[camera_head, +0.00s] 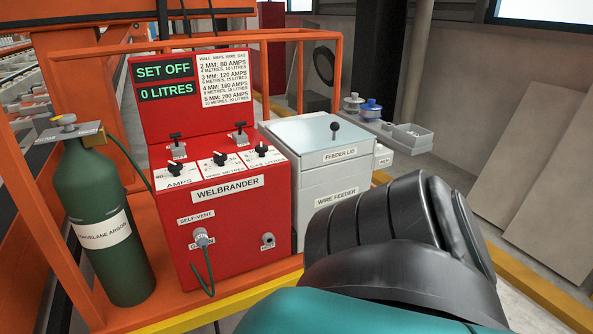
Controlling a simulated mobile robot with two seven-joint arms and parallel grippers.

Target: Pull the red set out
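The red set (238,234) is a red welding unit labelled WELBRANDER. It stands upright on an orange trolley frame (340,99). Its raised back panel shows two green displays (165,80) reading SET OFF and 0 LITRES, next to a printed chart of amps. Its sloped top has several black knobs and levers on white labels. A green hose (207,268) is fitted to the left port on its front. My arm covers the lower right foreground. Neither gripper can be made out in the view.
A green argon cylinder (105,190) stands left of the red set. A grey wire feeder (313,193) with a closed lid stands close on its right. Spools and a small tray (412,134) lie behind. Panels lean on the wall at right. A yellow edge (235,304) runs along the front.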

